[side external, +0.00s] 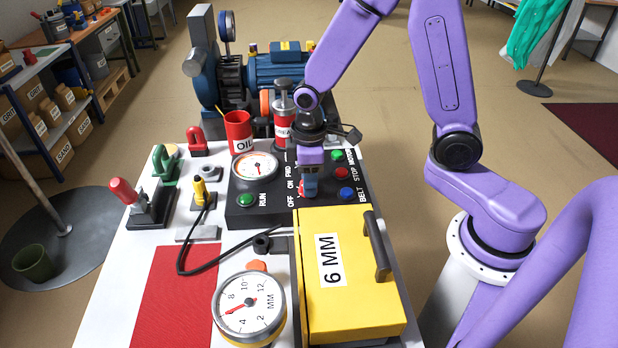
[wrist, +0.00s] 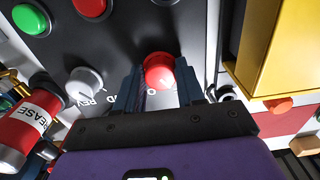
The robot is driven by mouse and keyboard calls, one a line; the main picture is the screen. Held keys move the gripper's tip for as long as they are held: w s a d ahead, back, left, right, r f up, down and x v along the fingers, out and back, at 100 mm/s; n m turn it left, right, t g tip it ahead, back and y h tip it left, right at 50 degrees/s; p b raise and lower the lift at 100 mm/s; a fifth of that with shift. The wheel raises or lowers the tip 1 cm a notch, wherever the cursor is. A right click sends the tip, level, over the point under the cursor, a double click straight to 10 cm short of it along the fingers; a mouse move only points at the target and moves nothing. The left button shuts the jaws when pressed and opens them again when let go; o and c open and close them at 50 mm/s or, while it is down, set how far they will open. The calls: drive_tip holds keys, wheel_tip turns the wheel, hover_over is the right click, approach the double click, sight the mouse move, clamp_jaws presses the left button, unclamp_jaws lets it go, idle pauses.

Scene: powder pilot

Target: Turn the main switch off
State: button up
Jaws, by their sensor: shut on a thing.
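The dark control panel (side external: 240,206) stands on the white bench in the side view. A round red knob (wrist: 159,70), apparently the main switch, is on the panel between my fingertips in the wrist view. OFF and ON labels are printed beside this spot in the side view. My gripper (side external: 308,184) points down at the panel there, and it also shows in the wrist view (wrist: 159,86). Its blue fingers are shut on the red knob, one on each side. The fingers hide part of the knob and its lettering, so I cannot read which way it points.
A white selector knob (wrist: 85,80), a red button (wrist: 90,7) and a green button (wrist: 30,18) sit on the same panel. A yellow box (side external: 345,275) marked 6 MM stands close in front. A grease can (side external: 283,125) and red oil cup (side external: 239,132) stand behind.

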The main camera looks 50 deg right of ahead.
idle(0.4)
drive_tip(key=o, duration=1)
drive_tip(key=shift+r, duration=0.1)
wheel_tip(320, 180, up, 17)
drive_tip(key=shift+r, duration=0.15)
drive_tip(key=s+f+n, duration=0.1)
drive_tip(key=s+f, duration=0.1)
drive_tip(key=s, duration=0.5)
drive_tip(key=s+d+f+n, duration=0.1)
drive_tip(key=s+f, duration=0.1)
drive_tip(key=s, duration=0.4)
drive_tip(key=s+f+n, duration=0.1)
drive_tip(key=s+f, duration=0.2)
drive_tip(key=s, duration=0.4)
drive_tip(key=shift+s+d+n, duration=0.3)
drive_tip(key=shift+s+d, duration=0.05)
drive_tip(key=shift+d, duration=0.05)
